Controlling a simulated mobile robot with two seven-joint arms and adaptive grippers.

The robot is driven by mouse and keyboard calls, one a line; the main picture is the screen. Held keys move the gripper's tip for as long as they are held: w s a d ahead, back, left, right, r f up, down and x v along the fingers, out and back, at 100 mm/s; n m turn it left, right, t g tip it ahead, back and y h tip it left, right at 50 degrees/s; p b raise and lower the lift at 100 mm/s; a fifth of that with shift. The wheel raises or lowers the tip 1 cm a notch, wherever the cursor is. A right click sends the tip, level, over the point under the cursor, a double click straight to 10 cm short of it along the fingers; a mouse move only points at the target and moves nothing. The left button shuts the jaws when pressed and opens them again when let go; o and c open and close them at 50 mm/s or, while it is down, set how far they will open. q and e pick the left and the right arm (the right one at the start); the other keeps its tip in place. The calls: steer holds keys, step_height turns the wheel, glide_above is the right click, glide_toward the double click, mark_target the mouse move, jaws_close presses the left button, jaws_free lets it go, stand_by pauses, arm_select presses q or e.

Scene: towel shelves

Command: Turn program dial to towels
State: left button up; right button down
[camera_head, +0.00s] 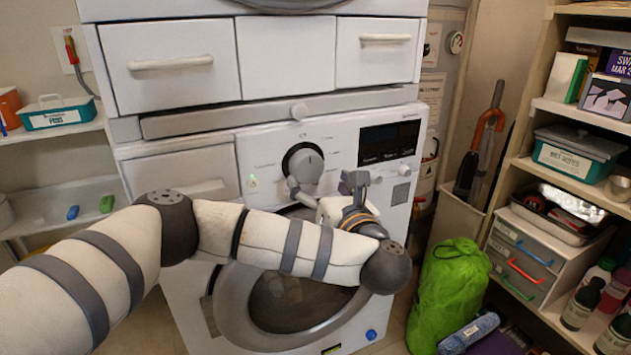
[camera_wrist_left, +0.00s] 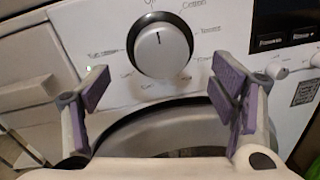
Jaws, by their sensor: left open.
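The program dial (camera_head: 304,162) is a round grey knob in a black ring on the white front panel of the washing machine (camera_head: 218,300). In the left wrist view the dial (camera_wrist_left: 162,50) has a dark mark near its top, with printed labels around it, too blurred to read fully. My left gripper (camera_head: 325,188) is just below the dial in the head view. In the left wrist view its purple-padded fingers (camera_wrist_left: 160,95) are wide apart, to the lower left and lower right of the dial, with nothing between them. My right gripper is not in view.
A dark display (camera_head: 388,142) is right of the dial. The round door (camera_head: 290,300) is below, partly behind my left arm. A green bag (camera_head: 447,290) stands on the floor at right, beside shelves (camera_head: 545,165) of boxes and bottles.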

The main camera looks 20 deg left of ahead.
mark_target(309, 168)
arm_select(q)
steer(key=shift+w+a+f+b, duration=0.35)
steer(key=shift+a+f+b, duration=0.05)
steer(key=shift+f+b, duration=0.1)
steer(key=shift+w+a+f+b, duration=0.35)
steer(key=shift+f, duration=0.15)
steer(key=w+a+r, duration=0.2)
steer(key=w+a, duration=0.1)
steer(key=shift+p, duration=0.4)
steer(key=shift+w+a, duration=0.2)
steer(key=shift+w, duration=0.05)
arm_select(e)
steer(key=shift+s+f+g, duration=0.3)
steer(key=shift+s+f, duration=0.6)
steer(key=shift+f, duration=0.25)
arm_select(q)
steer(key=c, duration=1.2)
